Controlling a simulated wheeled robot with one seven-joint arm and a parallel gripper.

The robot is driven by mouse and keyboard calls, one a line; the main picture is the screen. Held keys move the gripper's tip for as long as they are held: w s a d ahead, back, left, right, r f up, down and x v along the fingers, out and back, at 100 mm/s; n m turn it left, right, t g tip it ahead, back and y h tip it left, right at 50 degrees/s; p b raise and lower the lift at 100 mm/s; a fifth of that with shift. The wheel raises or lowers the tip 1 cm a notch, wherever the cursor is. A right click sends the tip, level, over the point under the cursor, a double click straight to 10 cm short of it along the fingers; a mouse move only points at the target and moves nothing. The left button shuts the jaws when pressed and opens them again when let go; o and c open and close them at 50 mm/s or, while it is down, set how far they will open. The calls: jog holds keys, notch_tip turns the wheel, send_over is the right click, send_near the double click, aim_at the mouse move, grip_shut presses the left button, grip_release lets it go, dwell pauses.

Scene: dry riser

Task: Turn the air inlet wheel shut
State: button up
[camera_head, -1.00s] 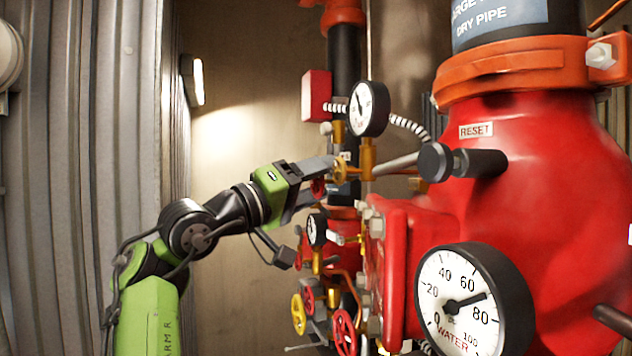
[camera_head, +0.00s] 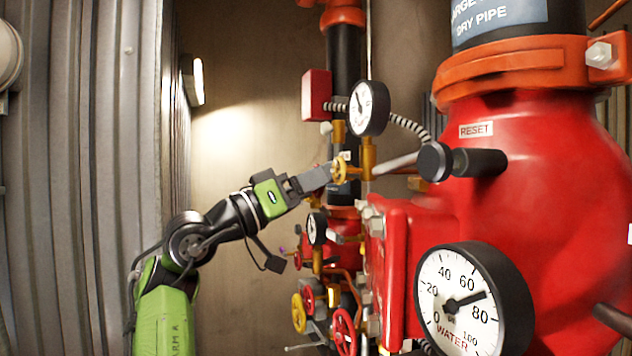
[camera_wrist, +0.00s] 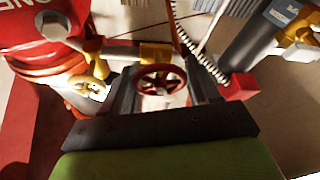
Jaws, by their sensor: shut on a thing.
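A red spoked handwheel (camera_wrist: 161,84) sits between the two dark jaws of my gripper (camera_wrist: 163,90) in the wrist view, at the end of a brass fitting. I take it for the air inlet wheel; I can read no label on it. My gripper is shut on its rim, one jaw on each side. In the head view my gripper (camera_head: 325,174) reaches right into the brass pipework, and this red wheel is hidden there.
The big red dry pipe valve (camera_head: 560,190) and its water gauge (camera_head: 472,300) fill the right side. A small gauge (camera_head: 369,108) sits above my gripper. Lower red (camera_head: 344,331) and yellow (camera_head: 299,313) wheels crowd below. Free room lies left, before the wall.

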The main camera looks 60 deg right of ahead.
jog(key=m+g+y, duration=0.1)
jog(key=m, duration=0.2)
jog(key=m+g+y, duration=0.1)
jog(key=m, duration=0.2)
jog(key=m+g+y, duration=0.1)
jog(key=m, duration=0.2)
jog(key=shift+a+r+m+g, duration=0.1)
jog(key=shift+m+g, duration=0.3)
jog(key=shift+m+y, duration=0.3)
jog(key=o, duration=1)
jog(key=shift+v, duration=7.85)
